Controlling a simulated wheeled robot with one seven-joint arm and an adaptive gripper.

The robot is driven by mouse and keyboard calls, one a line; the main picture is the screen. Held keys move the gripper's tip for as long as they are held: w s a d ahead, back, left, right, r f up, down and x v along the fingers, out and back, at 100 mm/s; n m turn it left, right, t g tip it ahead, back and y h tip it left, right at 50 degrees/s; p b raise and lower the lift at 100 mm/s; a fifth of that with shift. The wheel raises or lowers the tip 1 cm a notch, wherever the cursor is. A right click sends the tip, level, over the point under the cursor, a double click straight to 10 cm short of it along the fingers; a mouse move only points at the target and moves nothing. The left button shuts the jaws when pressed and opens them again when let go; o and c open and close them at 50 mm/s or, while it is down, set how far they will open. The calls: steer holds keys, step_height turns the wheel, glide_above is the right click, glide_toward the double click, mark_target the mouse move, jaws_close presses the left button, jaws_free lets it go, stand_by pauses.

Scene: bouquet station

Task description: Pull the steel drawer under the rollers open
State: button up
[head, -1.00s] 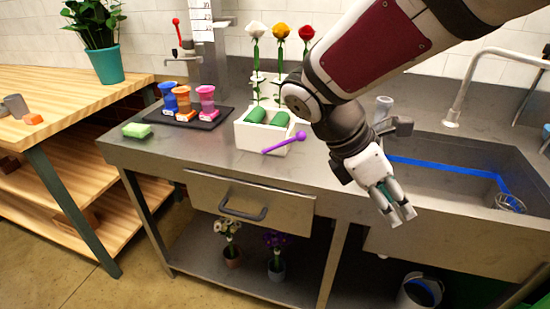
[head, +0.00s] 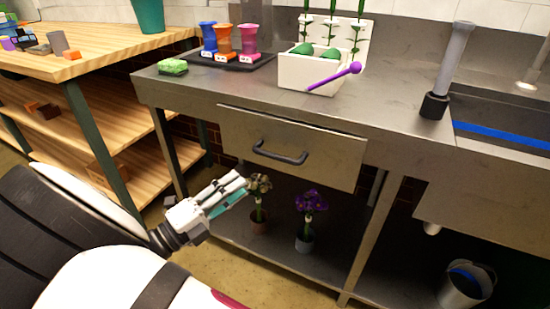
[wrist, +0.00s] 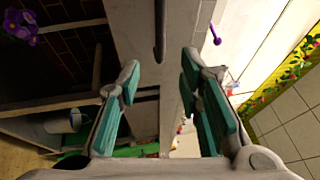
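The steel drawer (head: 240,133) is shut under the counter, with a dark bar handle (head: 280,154) across its front. In the wrist view the drawer front (wrist: 138,40) runs up the middle, and the handle (wrist: 160,30) lies ahead between the two fingers. My gripper (head: 243,182) is in front of the drawer, to the lower left of the handle in the head view. In the wrist view my gripper (wrist: 161,75) is open and empty, its teal-padded fingers well apart. The handle looks apart from both fingers.
On the counter are a white planter (head: 305,75) with green rolls, a purple stick (head: 335,75), a green sponge (head: 173,67) and coloured cups on a black tray (head: 262,62). Potted flowers (head: 305,218) stand on the shelf below. A wooden shelf unit (head: 90,65) is at left.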

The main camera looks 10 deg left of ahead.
mark_target(276, 159)
steer(key=b+x, duration=0.4)
steer(key=x, duration=0.9)
steer(key=shift+w+d+r, duration=0.1)
steer(key=shift+w+d, duration=0.1)
steer(key=shift+w, duration=0.05)
jaws_close()
